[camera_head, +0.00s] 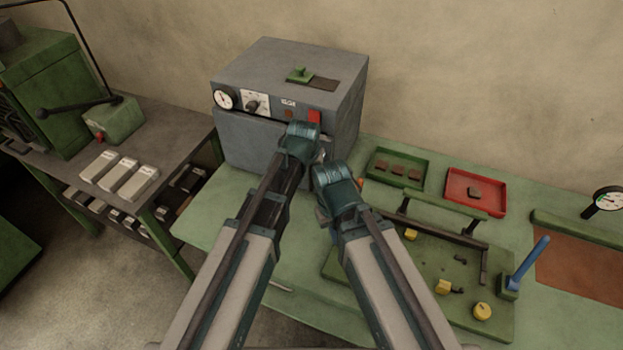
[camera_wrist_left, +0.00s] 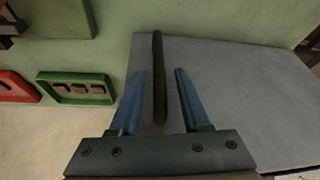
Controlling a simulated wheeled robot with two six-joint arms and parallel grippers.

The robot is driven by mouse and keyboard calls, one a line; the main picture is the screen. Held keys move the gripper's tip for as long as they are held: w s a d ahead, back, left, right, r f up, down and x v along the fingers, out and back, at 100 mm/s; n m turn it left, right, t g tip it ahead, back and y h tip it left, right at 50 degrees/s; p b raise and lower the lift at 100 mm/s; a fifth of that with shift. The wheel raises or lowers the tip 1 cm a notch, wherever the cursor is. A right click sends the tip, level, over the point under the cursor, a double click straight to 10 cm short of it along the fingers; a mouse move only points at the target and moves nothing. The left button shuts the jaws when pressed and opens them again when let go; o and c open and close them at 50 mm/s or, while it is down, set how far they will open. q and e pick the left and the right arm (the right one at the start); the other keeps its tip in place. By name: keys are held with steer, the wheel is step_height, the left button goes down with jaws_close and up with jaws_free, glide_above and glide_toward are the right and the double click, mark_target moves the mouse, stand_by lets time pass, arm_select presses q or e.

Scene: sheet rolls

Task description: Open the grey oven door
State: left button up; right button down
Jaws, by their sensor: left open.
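The grey oven (camera_head: 340,100) stands at the back of the green bench. Its grey door (camera_head: 243,137) looks shut, below the control panel. My left gripper (camera_head: 303,140) is in front of the right side of the door and hides part of it. In the left wrist view the grey door (camera_wrist_left: 235,100) has a dark bar handle (camera_wrist_left: 157,60). My left gripper's blue fingers (camera_wrist_left: 160,72) are open, one on each side of the handle; I cannot tell whether they touch it. My right gripper (camera_head: 335,182) is just right of the left one, its fingers hidden.
A green tray (camera_head: 376,176) and a red tray (camera_head: 450,197) lie right of the oven. A board with a dark bar frame and yellow knobs (camera_head: 500,325) fills the bench front. A side table (camera_head: 170,122) with pale blocks stands left. Some bench (camera_head: 215,215) is bare below the oven.

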arm_select(q)
steer(key=shift+b+x, duration=0.4)
steer(key=shift+x, duration=0.5)
jaws_close()
stand_by(0.8)
